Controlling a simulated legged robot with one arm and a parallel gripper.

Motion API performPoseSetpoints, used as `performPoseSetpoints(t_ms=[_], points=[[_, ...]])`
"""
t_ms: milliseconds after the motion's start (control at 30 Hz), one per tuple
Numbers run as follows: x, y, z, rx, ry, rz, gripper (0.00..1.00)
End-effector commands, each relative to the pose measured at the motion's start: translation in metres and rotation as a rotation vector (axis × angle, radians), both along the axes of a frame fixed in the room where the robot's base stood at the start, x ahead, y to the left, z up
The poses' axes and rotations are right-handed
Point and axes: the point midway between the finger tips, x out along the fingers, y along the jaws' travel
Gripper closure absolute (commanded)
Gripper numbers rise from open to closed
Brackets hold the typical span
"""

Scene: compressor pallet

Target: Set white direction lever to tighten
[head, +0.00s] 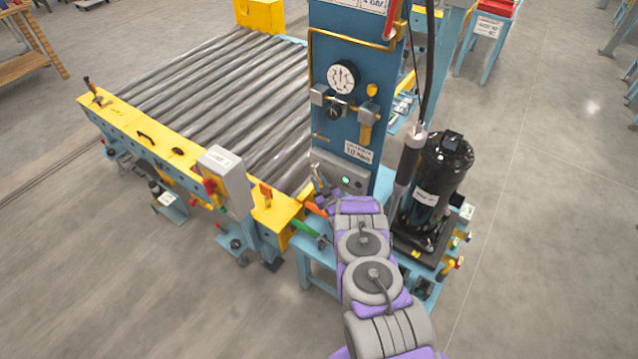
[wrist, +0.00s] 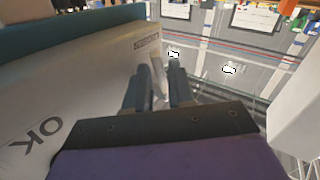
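My gripper (head: 322,184) is at the left front of a grey control box (head: 346,177) with a green light, at the foot of the blue column. In the wrist view, my gripper (wrist: 162,70) has its two dark fingers apart. A narrow pale piece (wrist: 158,78) shows between them; it may be the white direction lever, and I cannot tell whether the fingers touch it. A pale panel (wrist: 75,95) marked "OK", with a small label near its edge, lies close to the left finger. I cannot make out the lever or its setting in the head view.
The blue column (head: 350,50) carries a gauge (head: 341,76) and a 10 Nm sign (head: 358,152). A black cylinder (head: 436,180) and a hanging tool (head: 408,165) stand right of my arm. A roller conveyor (head: 215,90) with a yellow front rail lies left. Open floor is at right.

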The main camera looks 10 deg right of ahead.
Motion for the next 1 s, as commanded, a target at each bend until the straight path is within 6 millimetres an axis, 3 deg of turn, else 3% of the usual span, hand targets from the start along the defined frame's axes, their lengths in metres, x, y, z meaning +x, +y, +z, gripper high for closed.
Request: performPoseSetpoints(t_ms=[167,400,1000], points=[[-0.0003,0.0001,-0.0002,0.000,0.001,0.000,0.79],[-0.0006,0.0002,-0.0006,0.000,0.001,0.001,1.00],[-0.0011,0.0025,-0.0002,-0.006,0.009,0.002,1.00]])
